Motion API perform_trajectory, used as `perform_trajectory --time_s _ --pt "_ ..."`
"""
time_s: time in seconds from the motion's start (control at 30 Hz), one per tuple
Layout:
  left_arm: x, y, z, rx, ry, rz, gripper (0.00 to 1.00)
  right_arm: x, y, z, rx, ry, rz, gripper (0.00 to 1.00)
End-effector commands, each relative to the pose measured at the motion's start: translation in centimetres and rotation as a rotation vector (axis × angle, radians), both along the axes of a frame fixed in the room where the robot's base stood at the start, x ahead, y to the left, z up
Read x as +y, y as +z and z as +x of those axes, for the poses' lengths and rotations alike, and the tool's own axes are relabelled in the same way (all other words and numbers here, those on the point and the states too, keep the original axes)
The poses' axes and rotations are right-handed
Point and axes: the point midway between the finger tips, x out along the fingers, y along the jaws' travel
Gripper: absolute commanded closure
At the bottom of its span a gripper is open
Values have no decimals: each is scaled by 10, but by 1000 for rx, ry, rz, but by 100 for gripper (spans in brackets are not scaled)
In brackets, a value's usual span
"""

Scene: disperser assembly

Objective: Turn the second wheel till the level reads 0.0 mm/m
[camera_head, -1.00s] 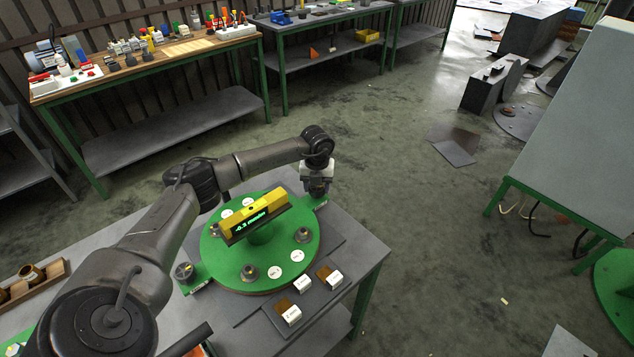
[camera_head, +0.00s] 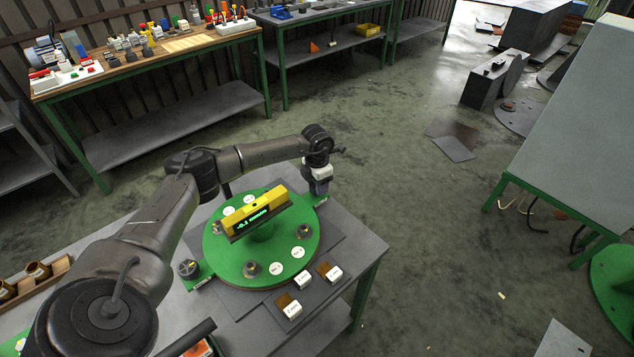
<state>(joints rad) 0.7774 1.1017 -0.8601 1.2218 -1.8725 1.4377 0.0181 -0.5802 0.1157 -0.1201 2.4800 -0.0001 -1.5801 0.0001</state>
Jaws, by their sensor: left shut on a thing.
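The yellow level (camera_head: 256,212) lies on the raised centre of the round green plate (camera_head: 232,262). Its green display shows a small negative value; the last digit is hard to read. One dark wheel (camera_head: 188,268) shows at the plate's left tab. My left gripper (camera_head: 320,188) points down at the plate's far right tab and is shut. The wheel there is hidden by the gripper, so its grip on it cannot be seen directly.
The plate stands on a grey table (camera_head: 362,248) with green legs. White labelled blocks (camera_head: 303,281) lie near its front right edge. Brown cylindrical parts sit in a wooden rack (camera_head: 38,275) at the left. Workbenches (camera_head: 150,62) stand behind, across open floor.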

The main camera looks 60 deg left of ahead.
Motion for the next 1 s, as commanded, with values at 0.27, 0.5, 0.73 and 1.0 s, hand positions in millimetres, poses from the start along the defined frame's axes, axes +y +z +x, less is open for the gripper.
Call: perform_trajectory --time_s 0.27,0.5,0.73,1.0 --pt "0 1 0 -1 -182 -1 71 0 1 0 0 0 0 100" --pt "0 1 1 -1 -275 -1 71 0 1 0 0 1 -1 100" --pt "0 1 1 -1 -311 0 71 -2 1 0 0 5 -8 100" --pt "0 1 1 -1 -315 -1 71 -3 1 0 0 6 -8 100"
